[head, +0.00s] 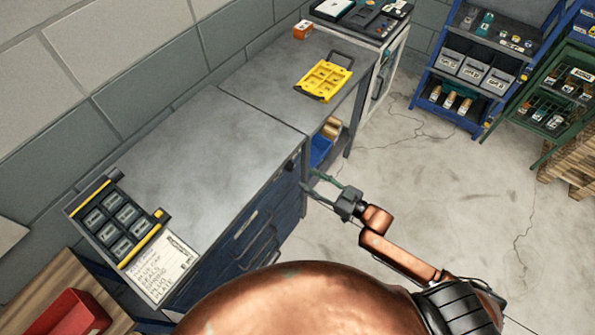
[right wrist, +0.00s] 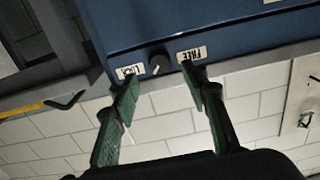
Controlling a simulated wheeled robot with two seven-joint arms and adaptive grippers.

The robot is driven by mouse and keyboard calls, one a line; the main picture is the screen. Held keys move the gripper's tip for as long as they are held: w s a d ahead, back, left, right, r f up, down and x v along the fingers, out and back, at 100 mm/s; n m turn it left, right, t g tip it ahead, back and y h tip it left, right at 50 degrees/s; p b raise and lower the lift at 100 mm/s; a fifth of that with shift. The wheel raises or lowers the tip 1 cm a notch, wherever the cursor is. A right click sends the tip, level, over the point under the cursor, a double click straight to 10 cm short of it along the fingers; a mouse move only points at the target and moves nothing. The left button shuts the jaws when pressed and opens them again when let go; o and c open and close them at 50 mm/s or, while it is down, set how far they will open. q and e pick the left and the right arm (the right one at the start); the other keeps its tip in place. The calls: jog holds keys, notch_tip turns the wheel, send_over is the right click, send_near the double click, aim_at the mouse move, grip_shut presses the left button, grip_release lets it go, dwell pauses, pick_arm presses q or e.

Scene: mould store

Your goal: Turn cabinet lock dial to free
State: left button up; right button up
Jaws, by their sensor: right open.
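The cabinet lock dial (right wrist: 158,64) is a small dark round knob on the blue cabinet front (right wrist: 220,35). In the right wrist view, the LOCK label (right wrist: 130,72) is left of it and the FREE label (right wrist: 191,55) right, both upside down. A small pale mark shows on the knob's lower left side; its exact pointing is hard to tell. My right gripper (right wrist: 159,77) is open, its green fingers spread with the dial between and beyond them, not clasped. In the head view the right gripper (head: 310,180) is by the blue drawer cabinet's (head: 268,222) upper right corner. My left gripper is out of view.
A grey worktop (head: 195,150) tops the cabinet, with a compartment tray (head: 78,212) and a written card (head: 170,280) at its near end. A yellow tray (head: 324,80) lies on the adjoining bench. Open concrete floor (head: 410,200) lies right of the arm.

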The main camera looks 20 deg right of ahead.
aim_at(293, 169)
jog(key=x, duration=0.6)
jog(key=shift+w, duration=0.1)
grip_shut()
dwell(0.4)
